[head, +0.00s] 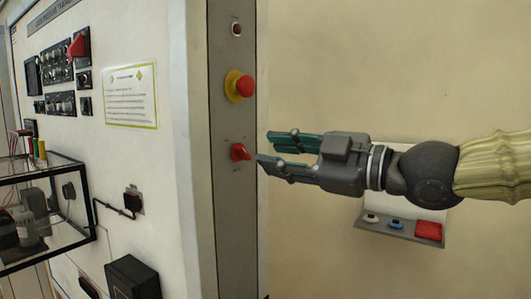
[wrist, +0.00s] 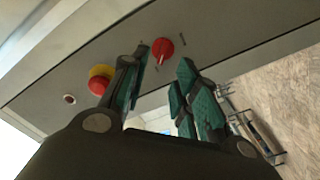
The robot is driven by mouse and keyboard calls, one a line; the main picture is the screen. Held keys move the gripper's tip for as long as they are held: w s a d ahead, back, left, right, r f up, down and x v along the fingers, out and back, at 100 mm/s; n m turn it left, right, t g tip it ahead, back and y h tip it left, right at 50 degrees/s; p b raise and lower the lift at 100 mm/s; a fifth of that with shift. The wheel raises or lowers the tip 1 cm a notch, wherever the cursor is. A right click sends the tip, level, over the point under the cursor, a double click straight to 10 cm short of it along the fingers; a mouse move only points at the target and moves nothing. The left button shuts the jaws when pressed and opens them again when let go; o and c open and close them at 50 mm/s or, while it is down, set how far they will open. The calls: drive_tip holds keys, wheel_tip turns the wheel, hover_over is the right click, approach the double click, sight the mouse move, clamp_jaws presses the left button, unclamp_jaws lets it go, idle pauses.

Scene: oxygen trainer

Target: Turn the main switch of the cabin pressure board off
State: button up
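A red rotary switch (head: 240,152) sits on a grey vertical strip (head: 229,210) in the head view. It also shows in the wrist view (wrist: 163,50) as a round red knob with a pale line across its face. Small marks beside it are too small to read. My gripper (head: 264,147) reaches in from the right with its teal-padded fingers apart and nothing between them. The fingertips are close to the switch, just right of it in the head view. In the wrist view the switch appears in line with the gap between the fingers; I cannot tell whether they touch it.
A red mushroom button on a yellow base (head: 240,86) sits above the switch, with a small round indicator (head: 236,29) higher up. A white board (head: 120,40) at left carries another red switch (head: 77,47).

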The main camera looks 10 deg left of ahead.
drive_tip(key=shift+v, duration=3)
drive_tip(key=shift+w, duration=0.15)
drive_tip(key=shift+f, duration=0.15)
drive_tip(key=w+a+f+m+h, duration=0.1)
drive_tip(key=w+f+m, duration=0.25)
drive_tip(key=f, duration=0.75)
drive_tip(key=w+a+f+m+h, duration=0.15)
drive_tip(key=f+m, duration=0.25)
drive_tip(key=f, duration=0.7)
drive_tip(key=s+d+f+m+g+h, duration=0.15)
drive_tip(key=f+m, duration=0.25)
drive_tip(key=f, duration=1)
drive_tip(key=s+d+f+m+h, duration=0.1)
drive_tip(key=d+f+m+h, duration=0.2)
drive_tip(key=f, duration=1.1)
drive_tip(key=s+d+f+m+g+h, duration=0.1)
drive_tip(key=s+d+f+m, duration=0.15)
drive_tip(key=f, duration=0.35)
drive_tip(key=s+d+f+m+h, duration=0.1)
drive_tip(key=s+d+f, duration=0.15)
drive_tip(key=f, duration=0.45)
drive_tip(key=s+d+f+m+g+h, duration=0.3)
drive_tip(key=s+d+f+m+h, duration=0.2)
drive_tip(key=s+d+f, duration=1.4)
drive_tip(key=s+d+h, duration=0.1)
drive_tip(key=s+h, duration=0.1)
drive_tip(key=h, duration=0.1)
drive_tip(key=shift+m+g, duration=0.35)
drive_tip(key=shift+m, duration=0.05)
